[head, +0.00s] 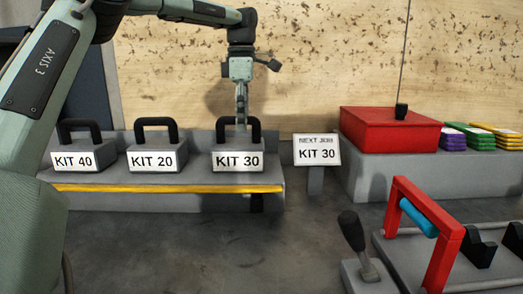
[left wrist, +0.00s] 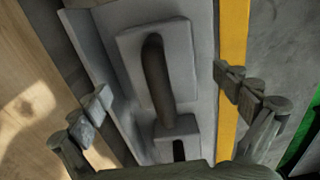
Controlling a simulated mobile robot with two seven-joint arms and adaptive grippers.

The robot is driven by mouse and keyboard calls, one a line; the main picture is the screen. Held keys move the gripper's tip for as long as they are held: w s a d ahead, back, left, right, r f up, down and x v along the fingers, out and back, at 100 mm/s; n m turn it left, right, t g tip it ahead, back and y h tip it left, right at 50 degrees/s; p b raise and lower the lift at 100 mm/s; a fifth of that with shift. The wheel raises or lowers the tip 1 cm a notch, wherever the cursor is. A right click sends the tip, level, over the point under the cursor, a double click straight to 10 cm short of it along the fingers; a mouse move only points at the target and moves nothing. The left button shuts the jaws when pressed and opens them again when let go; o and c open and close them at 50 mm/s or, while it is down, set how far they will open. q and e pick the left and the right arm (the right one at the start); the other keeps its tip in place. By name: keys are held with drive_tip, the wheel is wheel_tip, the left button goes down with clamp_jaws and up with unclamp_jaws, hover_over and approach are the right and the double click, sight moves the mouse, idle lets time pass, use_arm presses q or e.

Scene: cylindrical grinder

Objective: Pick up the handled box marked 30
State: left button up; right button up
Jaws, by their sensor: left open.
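The grey box marked KIT 30 (head: 238,162) stands on a grey shelf, the rightmost of three handled boxes. Its black arched handle (head: 256,131) rises from the top and is partly hidden by my left gripper (head: 241,119). My left gripper points down over this handle. In the left wrist view, my left gripper (left wrist: 168,95) is open, with one finger on each side of a dark handle (left wrist: 156,75) and visible gaps to it. I cannot tell how far its fingertips reach down. My right gripper is not in view.
Boxes marked KIT 20 (head: 152,160) and KIT 40 (head: 80,160) stand left on the shelf (head: 200,196) with its yellow edge strip. A sign (head: 317,150) reads NEXT JOB KIT 30. A red box (head: 385,130) and a red-framed fixture (head: 425,225) are right.

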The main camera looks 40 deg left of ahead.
sight(240, 142)
use_arm(q)
drive_tip(key=f, duration=0.6)
drive_tip(key=shift+s+a+f, duration=0.25)
drive_tip(key=shift+s+a, duration=0.15)
drive_tip(key=shift+f, duration=0.55)
drive_tip(key=c, duration=1.3)
drive_tip(key=shift+w+r, duration=0.1)
drive_tip(key=shift+c, duration=1.3)
drive_tip(key=shift+r, duration=0.1)
